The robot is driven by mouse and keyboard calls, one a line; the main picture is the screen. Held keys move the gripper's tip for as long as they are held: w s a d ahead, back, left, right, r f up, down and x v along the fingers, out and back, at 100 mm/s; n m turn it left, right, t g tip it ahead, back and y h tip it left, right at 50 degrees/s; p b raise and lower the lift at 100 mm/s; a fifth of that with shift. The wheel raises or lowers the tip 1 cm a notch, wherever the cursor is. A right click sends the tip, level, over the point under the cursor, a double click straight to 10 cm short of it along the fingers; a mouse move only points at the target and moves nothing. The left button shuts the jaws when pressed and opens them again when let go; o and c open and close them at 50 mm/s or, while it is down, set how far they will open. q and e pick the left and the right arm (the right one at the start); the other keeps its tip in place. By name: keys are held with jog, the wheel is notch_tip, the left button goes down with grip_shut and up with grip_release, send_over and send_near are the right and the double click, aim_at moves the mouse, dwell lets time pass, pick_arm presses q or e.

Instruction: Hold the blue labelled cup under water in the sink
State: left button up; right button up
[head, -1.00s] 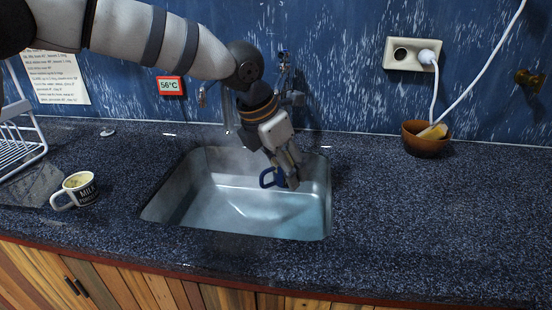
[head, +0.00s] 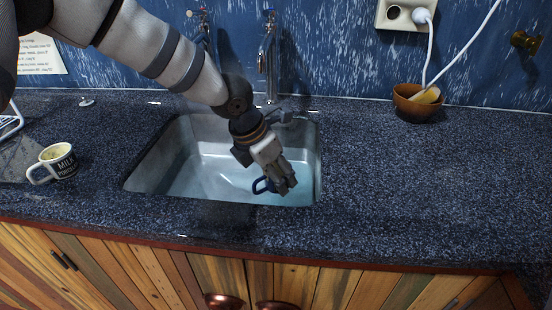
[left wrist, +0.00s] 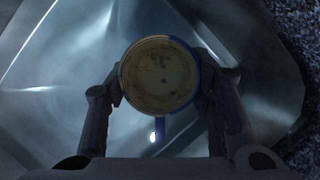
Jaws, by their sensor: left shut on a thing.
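The blue cup (head: 262,185) is in my left gripper (head: 284,188), low inside the metal sink (head: 150,178), near its right front part. In the left wrist view I look into the cup (left wrist: 158,75), which has a pale, brown-stained inside, with my left gripper's fingers (left wrist: 160,92) on both sides. The sink bottom looks bluish and wet. I cannot tell whether the cup touches water. My right gripper is not in view.
A tap (head: 268,55) stands behind the sink. A white and black cup marked MILK (head: 66,165) is on the counter at the left. A brown bowl (head: 418,105) stands at the back right, below a socket (head: 392,14). The counter right of the sink is clear.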

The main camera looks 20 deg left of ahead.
pick_arm(q)
notch_tip(320, 180, down, 10)
jog(key=shift+f+b, duration=0.1)
jog(key=shift+b, duration=0.7)
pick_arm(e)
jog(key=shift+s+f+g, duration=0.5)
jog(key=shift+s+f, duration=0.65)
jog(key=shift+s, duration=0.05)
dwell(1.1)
pick_arm(q)
notch_tip(320, 180, up, 20)
jog(key=p, duration=0.3)
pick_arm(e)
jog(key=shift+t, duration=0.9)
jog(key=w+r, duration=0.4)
